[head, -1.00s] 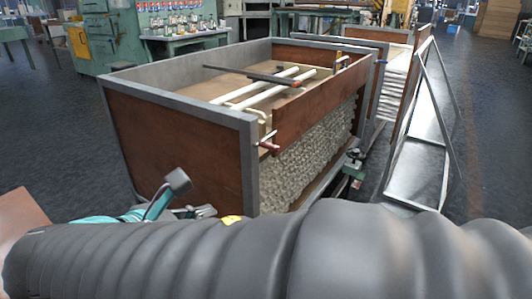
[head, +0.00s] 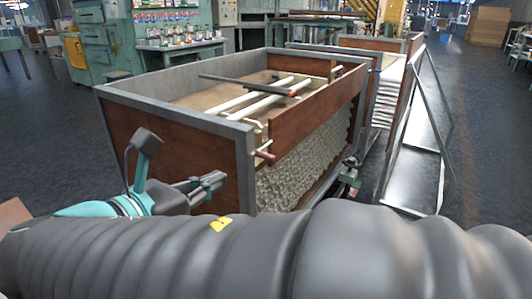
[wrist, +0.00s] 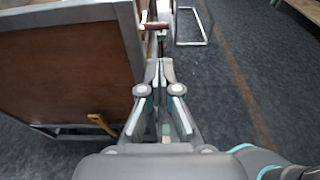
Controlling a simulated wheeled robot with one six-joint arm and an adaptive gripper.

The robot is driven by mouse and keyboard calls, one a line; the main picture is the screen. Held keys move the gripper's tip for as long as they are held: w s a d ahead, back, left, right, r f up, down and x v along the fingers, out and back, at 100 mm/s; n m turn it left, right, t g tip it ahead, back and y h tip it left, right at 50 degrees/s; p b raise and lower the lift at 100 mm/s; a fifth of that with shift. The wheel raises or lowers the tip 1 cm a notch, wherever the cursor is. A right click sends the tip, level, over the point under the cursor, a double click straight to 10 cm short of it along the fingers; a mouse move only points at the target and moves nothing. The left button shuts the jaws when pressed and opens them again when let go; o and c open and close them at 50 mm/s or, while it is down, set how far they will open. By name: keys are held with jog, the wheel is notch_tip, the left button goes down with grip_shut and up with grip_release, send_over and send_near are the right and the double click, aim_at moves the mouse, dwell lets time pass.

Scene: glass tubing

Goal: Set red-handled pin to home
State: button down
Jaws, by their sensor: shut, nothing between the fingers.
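The red-handled pin (head: 265,155) sticks out at the near right corner of the large brown-panelled, grey-framed crate (head: 175,148). Its red handle (wrist: 155,26) also shows in the wrist view, near the top, beyond my fingertips. My gripper (head: 220,179) is left of the pin and lower in the head view, in front of the crate's near panel. In the wrist view my gripper (wrist: 160,72) has its fingertips together, with nothing between them. It points toward the pin and is apart from it. The pin's inner end is hidden.
White tubes (head: 262,100) and a dark bar (head: 245,84) lie across the crate's top. A metal frame (head: 415,150) stands on the floor at right. A yellow-brown lever (wrist: 101,124) is low on the crate in the wrist view. Floor right of the crate is mostly clear.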

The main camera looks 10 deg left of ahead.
aim_at(266, 158)
jog(key=b+x, duration=0.1)
jog(key=x, duration=1.2)
jog(key=shift+d, duration=0.1)
